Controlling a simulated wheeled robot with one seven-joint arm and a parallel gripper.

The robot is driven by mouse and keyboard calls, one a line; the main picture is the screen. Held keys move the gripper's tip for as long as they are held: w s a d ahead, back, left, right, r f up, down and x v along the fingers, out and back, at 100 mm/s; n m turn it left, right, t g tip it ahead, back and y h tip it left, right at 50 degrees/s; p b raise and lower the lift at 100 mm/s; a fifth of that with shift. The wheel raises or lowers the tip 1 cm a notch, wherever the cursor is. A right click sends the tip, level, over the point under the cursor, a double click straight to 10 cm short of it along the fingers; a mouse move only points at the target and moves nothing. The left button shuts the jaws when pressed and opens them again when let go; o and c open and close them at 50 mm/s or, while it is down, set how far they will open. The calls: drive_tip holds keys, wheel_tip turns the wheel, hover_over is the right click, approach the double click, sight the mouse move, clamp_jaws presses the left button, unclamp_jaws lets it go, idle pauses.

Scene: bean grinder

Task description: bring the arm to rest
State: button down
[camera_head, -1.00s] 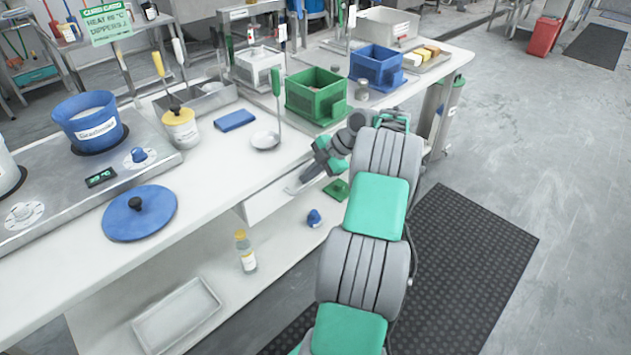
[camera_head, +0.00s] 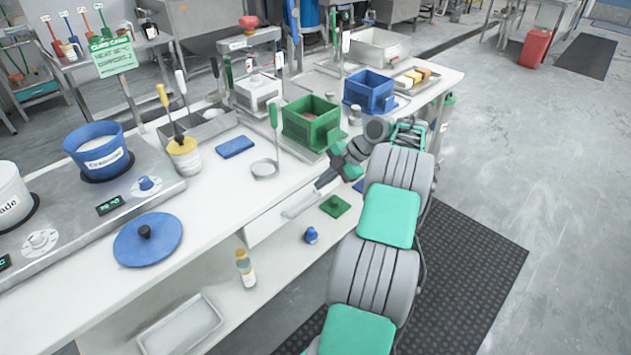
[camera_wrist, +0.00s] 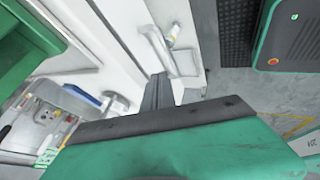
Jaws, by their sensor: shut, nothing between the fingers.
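My gripper (camera_head: 320,184) is in front of the bench edge, below the green box, with its dark fingers pointing down and left. The fingers are together and hold nothing. In the wrist view the dark fingertips (camera_wrist: 158,80) show as one narrow bar, beside the white bench front. My arm reaches up from the bottom right of the head view and is bent, in grey and green segments. The bar handle (camera_head: 302,202) on the white drawer front (camera_head: 268,222) is close below the gripper in the head view; I cannot tell the exact gap.
The bench top holds a green box (camera_head: 311,125), a blue box (camera_head: 370,92), a small pan (camera_head: 264,168) and a blue lid (camera_head: 148,240). A bottle (camera_head: 246,270), a blue knobbed piece (camera_head: 311,236) and a tray (camera_head: 180,328) are on the lower shelf.

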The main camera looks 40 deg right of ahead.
drive_tip(key=s+f+m+g, duration=0.1)
drive_tip(key=s+f+m, duration=0.2)
drive_tip(key=f+m, duration=0.45)
drive_tip(key=s+f+m+g, duration=0.1)
drive_tip(key=s+f+m, duration=0.3)
drive_tip(key=m, duration=0.6)
drive_tip(key=s+a+m+g, duration=0.2)
drive_tip(key=s+a+m, duration=0.4)
drive_tip(key=s, duration=0.1)
drive_tip(key=s+a+r+g+h+p, duration=0.1)
drive_tip(key=s+a+r+h, duration=0.1)
drive_tip(key=s+a+r, duration=0.35)
drive_tip(key=s+a+r+g+h+p, duration=0.2)
drive_tip(key=a+r, duration=0.4)
drive_tip(key=a, duration=0.4)
drive_tip(key=w+a+r+n+t+h+p, duration=0.1)
drive_tip(key=w+a+r+n+t, duration=0.3)
drive_tip(key=a+r, duration=1.1)
drive_tip(key=shift+w+a+r+n+t+p, duration=0.2)
drive_tip(key=shift+w+a+n+t+p, duration=0.25)
drive_tip(key=shift+w+n+p, duration=0.6)
